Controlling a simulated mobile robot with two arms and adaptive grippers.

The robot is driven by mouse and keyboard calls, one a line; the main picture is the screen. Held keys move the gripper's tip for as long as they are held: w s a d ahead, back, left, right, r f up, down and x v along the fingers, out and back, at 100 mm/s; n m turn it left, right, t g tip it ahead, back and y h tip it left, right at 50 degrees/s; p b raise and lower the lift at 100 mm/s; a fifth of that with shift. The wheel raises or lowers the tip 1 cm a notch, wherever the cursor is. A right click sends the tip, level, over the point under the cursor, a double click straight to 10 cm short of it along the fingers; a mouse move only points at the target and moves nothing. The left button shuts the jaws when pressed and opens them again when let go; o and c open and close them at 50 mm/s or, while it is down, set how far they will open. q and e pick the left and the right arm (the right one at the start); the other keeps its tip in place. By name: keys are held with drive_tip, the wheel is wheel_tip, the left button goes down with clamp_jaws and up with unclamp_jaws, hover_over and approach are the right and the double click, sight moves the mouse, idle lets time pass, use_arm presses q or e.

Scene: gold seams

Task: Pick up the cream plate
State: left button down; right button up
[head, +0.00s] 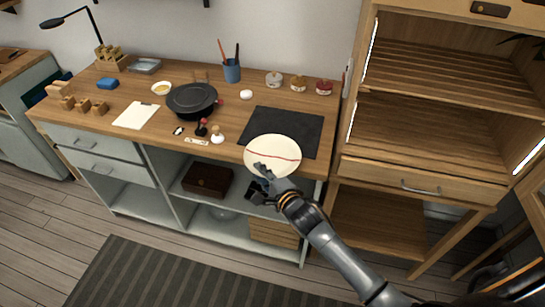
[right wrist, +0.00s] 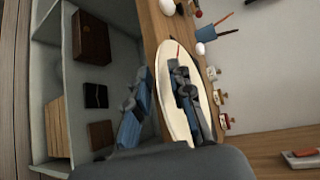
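The cream plate (head: 285,147), with a dark red seam line across it, lies at the front edge of the wooden counter and reaches over that edge. It also shows in the right wrist view (right wrist: 172,62), seen at a steep angle. My right gripper (head: 259,180) is at the plate's near rim with its fingers apart. In the right wrist view, one finger of the gripper (right wrist: 160,100) is over the plate's face and the other is outside its rim, with a gap showing. Part of the plate is hidden behind the finger. My left gripper is not in view.
A dark mat (head: 295,122) lies behind the plate. Small jars (head: 298,84) stand at the back, a black pan (head: 192,99) and small tools lie to the left. A wooden cabinet (head: 425,175) stands close on the right. Open shelves (head: 235,195) are below the counter.

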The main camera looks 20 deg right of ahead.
clamp_jaws()
drive_tip(key=shift+r, duration=0.55)
drive_tip(key=r, duration=0.3)
drive_tip(key=shift+s+a+b, duration=0.2)
drive_tip(key=shift+s+b, duration=0.1)
drive_tip(key=s+a+r+b, duration=0.1)
drive_tip(key=s+a+r, duration=0.4)
drive_tip(key=s+r, duration=0.5)
drive_tip(key=s+d+r+m+h, duration=0.1)
drive_tip(key=s+d+m+h, duration=0.1)
drive_tip(key=d, duration=0.7)
drive_tip(key=shift+s+r+m+h, duration=0.2)
drive_tip(key=shift+s+m+h, duration=0.1)
drive_tip(key=shift+s+h, duration=0.45)
